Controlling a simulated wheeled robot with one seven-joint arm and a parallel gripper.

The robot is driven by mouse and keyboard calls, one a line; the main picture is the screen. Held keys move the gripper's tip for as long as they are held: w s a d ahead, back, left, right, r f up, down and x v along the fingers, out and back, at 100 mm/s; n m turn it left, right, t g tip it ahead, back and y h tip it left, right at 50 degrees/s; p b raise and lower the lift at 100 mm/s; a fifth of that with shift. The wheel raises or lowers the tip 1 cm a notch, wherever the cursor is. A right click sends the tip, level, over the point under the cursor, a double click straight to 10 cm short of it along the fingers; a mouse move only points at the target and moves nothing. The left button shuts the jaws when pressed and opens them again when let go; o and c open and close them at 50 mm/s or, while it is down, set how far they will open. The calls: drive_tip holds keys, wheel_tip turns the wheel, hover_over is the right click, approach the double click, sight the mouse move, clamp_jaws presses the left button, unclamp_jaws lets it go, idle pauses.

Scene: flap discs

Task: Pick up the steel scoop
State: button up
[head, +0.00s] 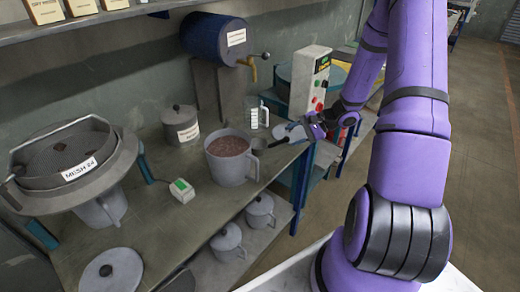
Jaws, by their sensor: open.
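A dark, rounded scoop-like piece (260,146), probably the steel scoop, lies near the right end of the bench, just right of the large pot. A thin part runs from it to the right, toward a pale grey-white piece (291,132); I cannot tell whether these belong together. My gripper (312,130) is at the bench's right end, close to the pale piece, with its jaws open. The fingertips are small and partly hidden, and I cannot tell whether they touch anything.
A grey pot (232,172) of brown granules stands left of the scoop. A clear measuring jug (257,113) is behind. A sieve (75,165) labelled MESH 24 and a small green-topped box (182,189) are farther left. A machine with buttons (309,78) stands beyond the bench.

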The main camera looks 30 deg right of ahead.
sight(284, 140)
drive_tip(key=x, duration=0.4)
drive_tip(key=shift+s+a+f, duration=0.1)
drive_tip(key=shift+s+f, duration=0.05)
drive_tip(key=shift+f, duration=0.1)
clamp_jaws()
drive_tip(key=shift+r, duration=0.1)
